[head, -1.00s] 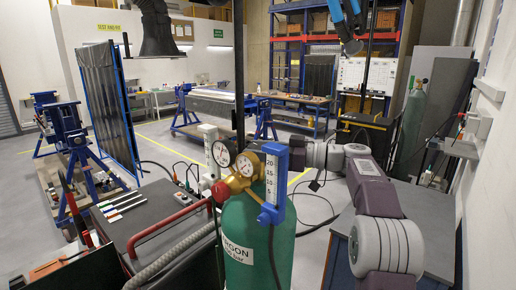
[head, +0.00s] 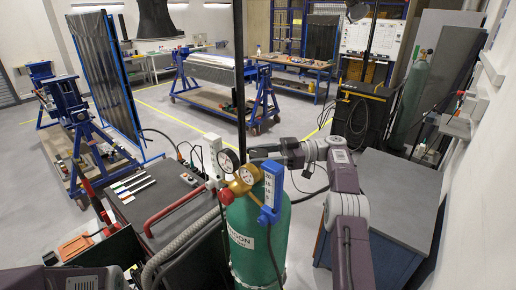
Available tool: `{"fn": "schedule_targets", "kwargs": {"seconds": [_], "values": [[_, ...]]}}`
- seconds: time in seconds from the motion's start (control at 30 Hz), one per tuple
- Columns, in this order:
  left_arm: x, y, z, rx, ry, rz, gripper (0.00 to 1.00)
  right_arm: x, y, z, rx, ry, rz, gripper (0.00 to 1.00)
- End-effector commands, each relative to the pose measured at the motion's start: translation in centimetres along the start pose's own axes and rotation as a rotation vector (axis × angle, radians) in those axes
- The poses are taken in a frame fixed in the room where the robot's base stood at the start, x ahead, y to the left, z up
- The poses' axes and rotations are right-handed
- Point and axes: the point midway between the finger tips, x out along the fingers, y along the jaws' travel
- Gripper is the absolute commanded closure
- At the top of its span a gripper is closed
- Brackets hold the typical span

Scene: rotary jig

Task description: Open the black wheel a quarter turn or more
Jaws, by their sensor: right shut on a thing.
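The green argon cylinder (head: 258,240) stands upright at the lower middle of the head view. On top are a brass regulator (head: 240,187) with a red knob (head: 226,195), round gauges (head: 229,161) and a blue flowmeter (head: 270,190). My right gripper (head: 262,153) comes in from the right at the cylinder top, behind the flowmeter. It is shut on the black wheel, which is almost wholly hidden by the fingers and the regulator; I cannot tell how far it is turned. My left gripper is not in view.
A dark cart top with a red handle (head: 178,210) and several pens stands left of the cylinder. A ribbed grey hose (head: 180,243) runs beside it. A grey-topped blue cabinet (head: 390,195) stands at the right. Open floor lies behind, before the blue work stands (head: 220,80).

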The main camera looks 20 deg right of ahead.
Motion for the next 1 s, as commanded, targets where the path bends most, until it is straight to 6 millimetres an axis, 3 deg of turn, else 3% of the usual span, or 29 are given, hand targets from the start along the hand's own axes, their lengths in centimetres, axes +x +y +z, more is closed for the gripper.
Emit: {"fn": "schedule_targets", "kwargs": {"seconds": [0.43,0.47,0.5,0.53,1.0], "values": [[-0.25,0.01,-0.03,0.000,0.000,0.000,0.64,0.02,0.02,-0.24,-0.004,0.005,-0.003,0.89],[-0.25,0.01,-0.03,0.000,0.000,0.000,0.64,0.02,0.02,-0.25,-0.005,0.005,-0.003,0.40],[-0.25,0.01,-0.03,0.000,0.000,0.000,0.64,0.02,0.02,-0.25,-0.005,0.005,-0.003,0.29],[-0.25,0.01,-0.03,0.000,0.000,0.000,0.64,0.02,0.02,-0.23,-0.004,0.004,-0.003,0.27],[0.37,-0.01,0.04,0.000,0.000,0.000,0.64,0.00,0.00,0.16,-0.002,0.002,0.002,0.27]]}}
